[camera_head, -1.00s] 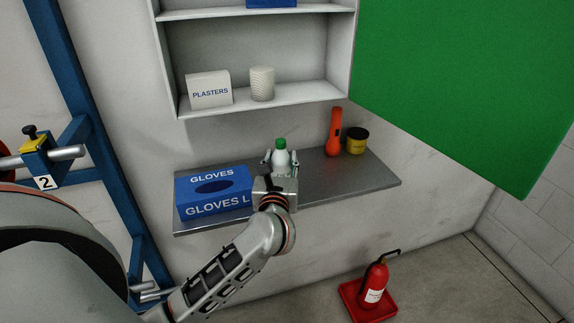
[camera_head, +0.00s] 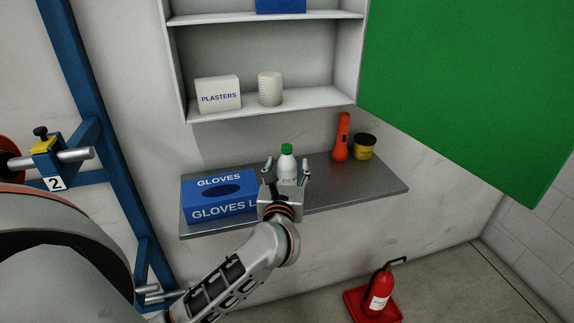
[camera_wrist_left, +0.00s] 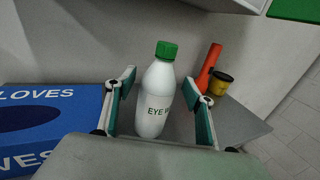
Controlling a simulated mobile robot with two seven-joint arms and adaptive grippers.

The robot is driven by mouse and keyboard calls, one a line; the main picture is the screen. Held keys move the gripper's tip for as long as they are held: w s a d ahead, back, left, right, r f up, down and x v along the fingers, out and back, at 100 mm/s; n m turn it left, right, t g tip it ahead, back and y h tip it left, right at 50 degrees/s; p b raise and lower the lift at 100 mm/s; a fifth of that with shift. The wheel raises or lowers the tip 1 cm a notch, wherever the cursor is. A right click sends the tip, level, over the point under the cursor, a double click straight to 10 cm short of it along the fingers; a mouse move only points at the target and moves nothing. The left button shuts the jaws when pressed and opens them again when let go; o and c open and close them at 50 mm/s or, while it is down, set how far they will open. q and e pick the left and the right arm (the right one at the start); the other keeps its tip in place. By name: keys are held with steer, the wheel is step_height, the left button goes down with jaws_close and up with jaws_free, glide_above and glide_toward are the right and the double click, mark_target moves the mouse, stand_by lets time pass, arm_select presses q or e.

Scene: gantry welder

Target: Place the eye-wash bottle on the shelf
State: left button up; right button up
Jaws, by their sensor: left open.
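The eye-wash bottle (camera_head: 287,162) is white with a green cap and stands upright on the grey metal ledge (camera_head: 345,188). My left gripper (camera_head: 286,172) is open in front of it. In the left wrist view, the bottle (camera_wrist_left: 158,95) shows between the spread fingers of the gripper (camera_wrist_left: 160,100), with a gap on either side. The white shelf (camera_head: 320,98) of the wall cabinet is above the ledge. My right gripper is not in view.
A blue gloves box (camera_head: 220,196) is left of the bottle. An orange torch (camera_head: 342,138) and a yellow-black jar (camera_head: 363,147) stand to its right. On the shelf are a plasters box (camera_head: 218,94) and a white roll (camera_head: 270,89), with free room to the roll's right.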

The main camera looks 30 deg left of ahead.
arm_select(q)
steer(key=s+d+r+m+t+b, duration=0.1)
steer(key=s+d+m+t, duration=0.15)
steer(key=s+m, duration=0.2)
steer(key=s+d+r+m+t, duration=0.1)
steer(key=s+d+r+m, duration=0.1)
steer(key=s+d+m, duration=0.3)
steer(key=s+d+f+m+t+h, duration=0.25)
steer(key=d+f+m+h, duration=0.75)
steer(key=m, duration=0.9)
steer(key=s+d+f+m+g+h, duration=0.1)
steer(key=s+f+m+g+h, duration=0.15)
steer(key=f+m, duration=0.3)
steer(key=s+d+f+m+g+h, duration=0.1)
steer(key=d+f+m+g, duration=0.15)
steer(key=f+m, duration=0.35)
steer(key=s+a+f+m+g+y, duration=0.1)
steer(key=s+a+f+m+g, duration=0.1)
steer(key=f, duration=0.6)
steer(key=s+a+f+m+g+y, duration=0.1)
steer(key=s+f+m+g, duration=0.3)
steer(key=f, duration=0.5)
steer(key=shift+s+a, duration=0.8)
steer(key=shift+s, duration=0.25)
